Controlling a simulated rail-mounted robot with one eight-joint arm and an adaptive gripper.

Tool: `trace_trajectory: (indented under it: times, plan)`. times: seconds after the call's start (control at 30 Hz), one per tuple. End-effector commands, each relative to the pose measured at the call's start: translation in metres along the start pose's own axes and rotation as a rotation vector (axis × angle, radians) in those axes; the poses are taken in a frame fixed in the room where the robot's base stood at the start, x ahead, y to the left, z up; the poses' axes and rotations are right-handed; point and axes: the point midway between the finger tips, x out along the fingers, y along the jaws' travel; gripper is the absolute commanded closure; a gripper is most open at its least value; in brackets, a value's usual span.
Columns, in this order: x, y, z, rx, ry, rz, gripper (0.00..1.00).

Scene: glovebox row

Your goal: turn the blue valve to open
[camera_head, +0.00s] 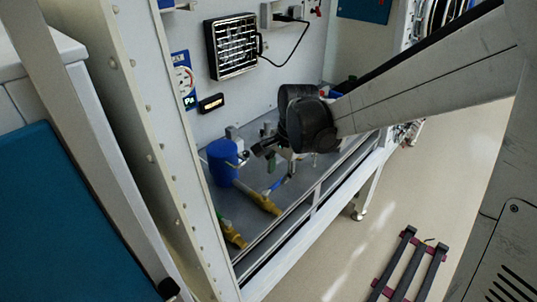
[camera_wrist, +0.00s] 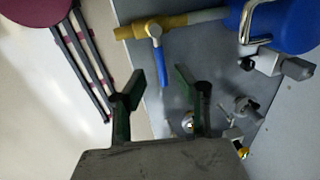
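The blue valve has a blue lever (camera_wrist: 163,65) on a brass-yellow body (camera_wrist: 132,31) in the wrist view. In the head view its blue lever (camera_head: 277,187) lies beside the yellow fitting (camera_head: 263,203) on the grey bench. The lever points down the wrist picture, across the pipe line, towards the gap between my fingers. My gripper (camera_wrist: 160,80) is open and empty, one finger on each side of the lever's end in the picture. I cannot tell how far the fingertips are from it. In the head view my gripper (camera_head: 268,146) is over the bench, above the valve.
A blue cylinder (camera_head: 222,163) stands beside the pipe. A second yellow valve with a green lever (camera_head: 233,237) is nearer the bench's front left. Metal fittings (camera_wrist: 243,108) are right of my fingers. A front rail (camera_head: 318,192) borders the bench. Dark stool-like legs (camera_head: 410,265) show over the floor.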

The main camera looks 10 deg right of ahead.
Motion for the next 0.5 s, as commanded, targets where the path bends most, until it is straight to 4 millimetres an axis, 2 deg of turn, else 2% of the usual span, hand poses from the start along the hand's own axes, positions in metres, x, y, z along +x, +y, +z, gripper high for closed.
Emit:
trace_trajectory:
  times: [0.2, 0.5]
  plan:
    - [0.033, -0.001, 0.0, -0.001, 0.0, 0.0, 0.7]
    - [0.05, 0.0, 0.0, -0.001, 0.0, 0.0, 0.7]
